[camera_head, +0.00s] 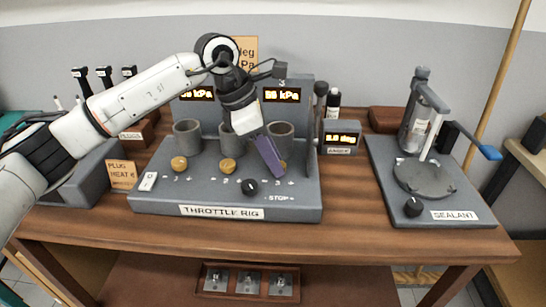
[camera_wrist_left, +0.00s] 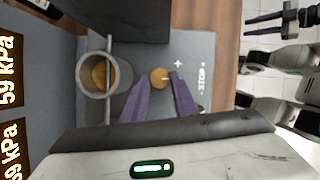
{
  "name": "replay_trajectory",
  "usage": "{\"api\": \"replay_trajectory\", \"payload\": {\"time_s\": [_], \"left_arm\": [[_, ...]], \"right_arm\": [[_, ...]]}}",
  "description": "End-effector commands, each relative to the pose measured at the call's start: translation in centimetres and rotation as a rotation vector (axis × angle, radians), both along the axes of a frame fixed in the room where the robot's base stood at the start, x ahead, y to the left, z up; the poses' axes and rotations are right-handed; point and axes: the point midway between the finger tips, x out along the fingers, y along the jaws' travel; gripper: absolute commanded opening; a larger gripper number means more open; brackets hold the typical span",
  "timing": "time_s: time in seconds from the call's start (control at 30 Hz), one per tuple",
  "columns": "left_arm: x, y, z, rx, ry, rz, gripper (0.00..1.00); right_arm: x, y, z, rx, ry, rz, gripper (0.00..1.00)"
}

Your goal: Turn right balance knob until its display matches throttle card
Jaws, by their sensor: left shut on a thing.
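My left gripper (camera_head: 279,172) reaches down over the right end of the grey throttle rig (camera_head: 150,203). In the left wrist view its purple fingers (camera_wrist_left: 160,84) are shut on the right balance knob (camera_wrist_left: 160,76), a round gold knob with a pale mark. In the head view the fingers mostly hide this knob. The throttle card (camera_head: 246,46) on the wall is mostly hidden. My right gripper (camera_wrist_left: 262,25) appears small in the left wrist view, fingers apart, empty.
Two other gold knobs (camera_head: 179,163) and a black STOP knob (camera_head: 250,187) sit on the rig near the grey cylinders (camera_head: 187,138). An angle gauge (camera_head: 341,137) and the sealant stand (camera_head: 447,214) are at the right.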

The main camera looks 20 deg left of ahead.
Motion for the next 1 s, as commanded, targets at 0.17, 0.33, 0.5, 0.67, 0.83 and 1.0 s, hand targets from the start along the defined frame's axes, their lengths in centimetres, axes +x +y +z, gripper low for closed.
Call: {"api": "replay_trajectory", "payload": {"time_s": [0.17,0.33,0.5,0.67,0.83,1.0], "left_arm": [[0.1,0.0,0.1,-0.001,-0.003,-0.002,0.04],[0.1,0.0,0.1,-0.001,-0.002,-0.001,0.04],[0.0,0.0,0.1,0.0,-0.002,-0.001,0.45],[0.0,0.0,0.1,0.0,-0.002,-0.001,0.45],[0.0,0.2,0.7,0.0,-0.002,0.0,0.45],[-0.5,1.1,3.2,0.0,-0.006,0.0,0.45]], "right_arm": [[0.0,0.0,0.0,0.0,0.0,0.0,0.31],[0.0,0.0,0.0,0.0,0.0,0.0,0.31],[0.0,0.0,0.0,0.0,0.0,0.0,0.31],[0.0,0.0,0.0,0.0,0.0,0.0,0.31],[0.0,0.0,-0.1,0.0,-0.001,0.0,0.31],[0.0,0.0,-0.5,0.0,-0.001,0.0,0.31]]}}
